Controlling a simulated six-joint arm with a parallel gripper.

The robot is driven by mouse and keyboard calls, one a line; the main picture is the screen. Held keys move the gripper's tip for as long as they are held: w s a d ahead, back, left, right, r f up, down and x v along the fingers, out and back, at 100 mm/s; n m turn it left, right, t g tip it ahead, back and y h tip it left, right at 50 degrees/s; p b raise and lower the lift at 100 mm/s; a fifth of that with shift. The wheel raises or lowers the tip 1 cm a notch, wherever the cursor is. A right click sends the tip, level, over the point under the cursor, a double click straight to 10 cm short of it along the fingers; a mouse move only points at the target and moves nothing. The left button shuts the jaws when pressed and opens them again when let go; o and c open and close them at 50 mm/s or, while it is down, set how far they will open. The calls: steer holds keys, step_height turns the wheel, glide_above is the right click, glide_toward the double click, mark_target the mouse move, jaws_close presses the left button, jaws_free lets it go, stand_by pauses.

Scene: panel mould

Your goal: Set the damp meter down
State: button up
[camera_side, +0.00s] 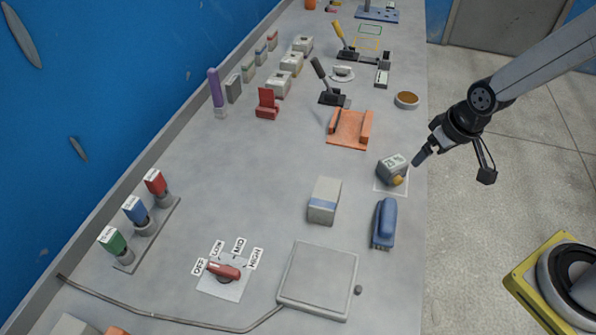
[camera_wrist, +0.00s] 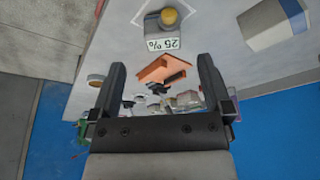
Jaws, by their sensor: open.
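The damp meter (camera_side: 392,167) is a small grey device with an orange-yellow knob and a white display. It rests on a white outlined square (camera_side: 379,187) near the right edge of the bench. In the wrist view the damp meter (camera_wrist: 164,25) shows its knob and a display reading "25 %", upside down. My gripper (camera_side: 420,159) is just right of the meter in the side view, apart from it. In the wrist view my gripper (camera_wrist: 160,78) has its two fingers spread wide with nothing held between them.
A blue brush (camera_side: 384,222) and a grey box with a blue band (camera_side: 324,200) lie nearby. An orange tray-like holder (camera_side: 349,128) stands behind the meter. A flat square plate (camera_side: 318,279) and a rotary switch (camera_side: 224,271) are at the front. The bench's left middle is clear.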

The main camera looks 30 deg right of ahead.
steer(key=shift+g, duration=0.5)
steer(key=s, duration=0.2)
steer(key=s+r, duration=0.1)
steer(key=s, duration=0.1)
steer(key=shift+s, duration=0.1)
